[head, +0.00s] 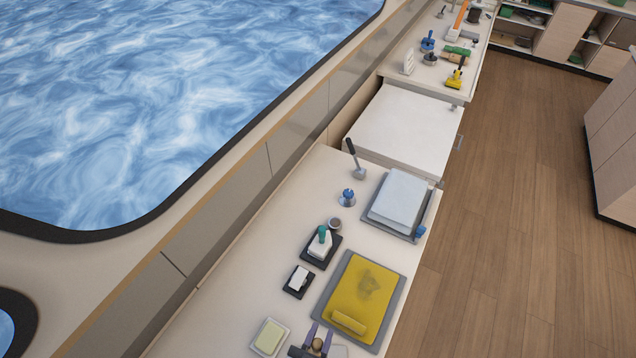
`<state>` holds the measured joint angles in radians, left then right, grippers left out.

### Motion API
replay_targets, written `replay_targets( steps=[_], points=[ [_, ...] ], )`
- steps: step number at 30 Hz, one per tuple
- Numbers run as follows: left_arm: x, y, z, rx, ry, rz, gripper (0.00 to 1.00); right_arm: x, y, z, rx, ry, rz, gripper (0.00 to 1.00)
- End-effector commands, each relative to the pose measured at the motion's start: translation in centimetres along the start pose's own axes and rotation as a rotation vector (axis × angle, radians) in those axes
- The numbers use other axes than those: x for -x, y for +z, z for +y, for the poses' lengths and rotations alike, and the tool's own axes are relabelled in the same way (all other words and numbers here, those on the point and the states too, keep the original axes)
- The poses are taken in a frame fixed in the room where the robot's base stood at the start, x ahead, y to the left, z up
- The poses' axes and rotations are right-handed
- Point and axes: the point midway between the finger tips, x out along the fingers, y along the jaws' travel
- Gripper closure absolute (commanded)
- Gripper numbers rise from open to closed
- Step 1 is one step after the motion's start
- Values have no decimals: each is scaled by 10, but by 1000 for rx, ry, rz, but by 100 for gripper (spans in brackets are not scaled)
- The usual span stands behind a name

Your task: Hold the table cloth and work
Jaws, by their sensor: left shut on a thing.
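A yellow cloth (370,290) with a dark smudge lies on a grey tray (393,318) at the lower middle of the head view. A yellow roll or folded strip (349,321) lies along its near edge. My left gripper (318,340) is at the bottom edge of the view, just left of the tray's near end. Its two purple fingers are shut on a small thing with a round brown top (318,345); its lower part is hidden. The gripper appears apart from the yellow cloth. My right gripper is not in view.
A pale sponge in a dish (270,337), a small white block on a dark pad (298,280) and a green-handled tool (321,243) stand left of the cloth. Folded white cloths (400,198) lie on a tray beyond. A white counter (405,130) farther back is clear.

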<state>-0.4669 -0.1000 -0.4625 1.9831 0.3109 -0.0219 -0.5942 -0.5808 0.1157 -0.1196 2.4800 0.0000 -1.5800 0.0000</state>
Motion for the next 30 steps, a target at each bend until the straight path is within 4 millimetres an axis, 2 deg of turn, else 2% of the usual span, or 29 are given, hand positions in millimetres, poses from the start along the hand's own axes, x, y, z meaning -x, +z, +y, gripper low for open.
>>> replay_targets(
  steps=[28, 30],
  points=[
    [0, 0, 0, 0, 0, 1, 99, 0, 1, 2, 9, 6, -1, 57],
    [0, 0, 0, 0, 0, 1, 99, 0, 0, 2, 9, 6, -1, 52]
  ],
)
